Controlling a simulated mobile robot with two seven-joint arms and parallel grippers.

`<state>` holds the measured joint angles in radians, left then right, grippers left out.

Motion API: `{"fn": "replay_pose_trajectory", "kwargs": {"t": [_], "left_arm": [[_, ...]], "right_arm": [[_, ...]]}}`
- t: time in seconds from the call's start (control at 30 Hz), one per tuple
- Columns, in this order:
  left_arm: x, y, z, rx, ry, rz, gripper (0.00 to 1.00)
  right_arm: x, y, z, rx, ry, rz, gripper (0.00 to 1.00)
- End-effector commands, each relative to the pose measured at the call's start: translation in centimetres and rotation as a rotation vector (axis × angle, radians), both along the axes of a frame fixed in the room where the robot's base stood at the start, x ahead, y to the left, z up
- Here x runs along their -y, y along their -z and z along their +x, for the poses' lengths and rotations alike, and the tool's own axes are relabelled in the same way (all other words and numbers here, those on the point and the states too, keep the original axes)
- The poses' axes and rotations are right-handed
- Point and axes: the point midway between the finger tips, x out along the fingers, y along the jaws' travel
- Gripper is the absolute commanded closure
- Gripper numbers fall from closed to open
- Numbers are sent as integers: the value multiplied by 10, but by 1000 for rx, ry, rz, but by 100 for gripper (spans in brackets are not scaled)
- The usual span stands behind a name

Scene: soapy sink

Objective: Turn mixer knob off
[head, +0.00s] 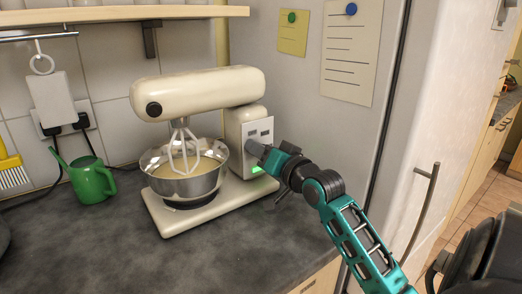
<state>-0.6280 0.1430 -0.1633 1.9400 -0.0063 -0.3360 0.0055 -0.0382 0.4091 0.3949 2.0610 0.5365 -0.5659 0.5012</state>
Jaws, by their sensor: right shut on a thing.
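The cream stand mixer (200,95) stands on the dark worktop in the head view. Its whisk (184,150) hangs into a metal bowl (186,172) with pale batter. A light panel (259,132) on the side of its column faces my right arm. A green light (257,169) glows low on that side. My right gripper (256,149) is at this panel, shut on the mixer knob, which the gripper hides. My left gripper is not in view.
A green watering can (91,180) stands left of the mixer. A brush (11,168) hangs at the far left by a wall socket with cables. The fridge (300,100) rises close behind my right arm. The front worktop is clear.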

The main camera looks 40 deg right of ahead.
Motion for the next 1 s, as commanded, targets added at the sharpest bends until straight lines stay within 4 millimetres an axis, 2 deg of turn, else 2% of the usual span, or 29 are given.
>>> {"fn": "replay_pose_trajectory", "kwargs": {"t": [0.37, 0.8, 1.0], "left_arm": [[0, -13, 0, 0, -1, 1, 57], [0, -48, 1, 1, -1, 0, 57], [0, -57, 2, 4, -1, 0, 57]], "right_arm": [[0, -2, 0, -14, 0, -109, 96], [-2, -4, 0, -57, -2, -483, 96], [-3, -2, 1, -73, -2, -646, 96]]}}
